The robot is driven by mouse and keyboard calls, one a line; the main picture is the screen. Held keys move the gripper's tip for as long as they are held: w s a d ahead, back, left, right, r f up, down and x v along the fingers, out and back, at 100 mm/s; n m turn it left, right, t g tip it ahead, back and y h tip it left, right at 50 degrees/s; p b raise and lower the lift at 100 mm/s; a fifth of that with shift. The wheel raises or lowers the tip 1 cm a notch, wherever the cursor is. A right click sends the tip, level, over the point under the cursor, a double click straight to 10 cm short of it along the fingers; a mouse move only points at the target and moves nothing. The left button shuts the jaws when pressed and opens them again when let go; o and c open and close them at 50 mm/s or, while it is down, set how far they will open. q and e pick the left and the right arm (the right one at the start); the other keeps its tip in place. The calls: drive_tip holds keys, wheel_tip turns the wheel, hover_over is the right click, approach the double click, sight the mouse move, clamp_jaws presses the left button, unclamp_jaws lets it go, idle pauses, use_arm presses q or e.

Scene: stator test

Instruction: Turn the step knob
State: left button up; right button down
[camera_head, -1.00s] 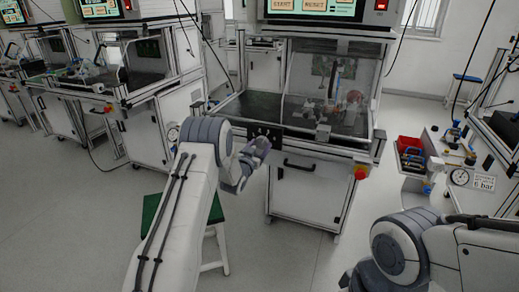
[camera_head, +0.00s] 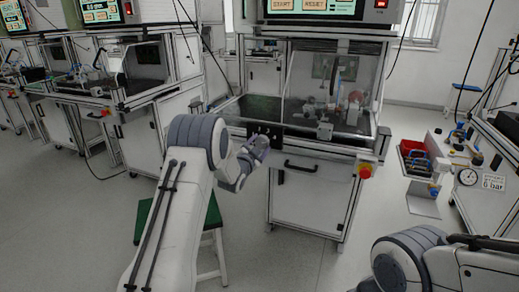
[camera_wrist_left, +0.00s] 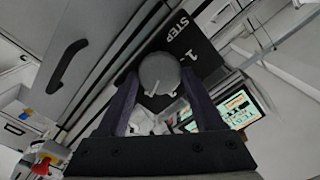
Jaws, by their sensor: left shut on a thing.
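The grey round step knob (camera_wrist_left: 158,70) with a white pointer line shows in the left wrist view. It sits on a black panel (camera_wrist_left: 186,38) marked "STEP" and "1". My left gripper (camera_wrist_left: 160,82) has one finger on each side of the knob and is shut on it. In the head view, my left gripper (camera_head: 256,152) is at the front of the middle test station, just below its black panel (camera_head: 276,130). The knob is hidden there by the gripper. My right arm shows at the lower right, but its gripper is out of view.
A station door handle (camera_head: 300,167) and a red emergency stop button (camera_head: 365,171) are to the right of my gripper. A green stool (camera_head: 146,215) stands under my left arm. A red bin (camera_head: 411,147) and a gauge (camera_head: 467,177) are at the right.

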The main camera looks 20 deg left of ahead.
idle(0.5)
use_arm(q)
drive_tip(key=o, duration=1.4)
drive_tip(key=s, duration=1)
drive_tip(key=shift+s+a, duration=0.15)
drive_tip(key=shift+s, duration=0.1)
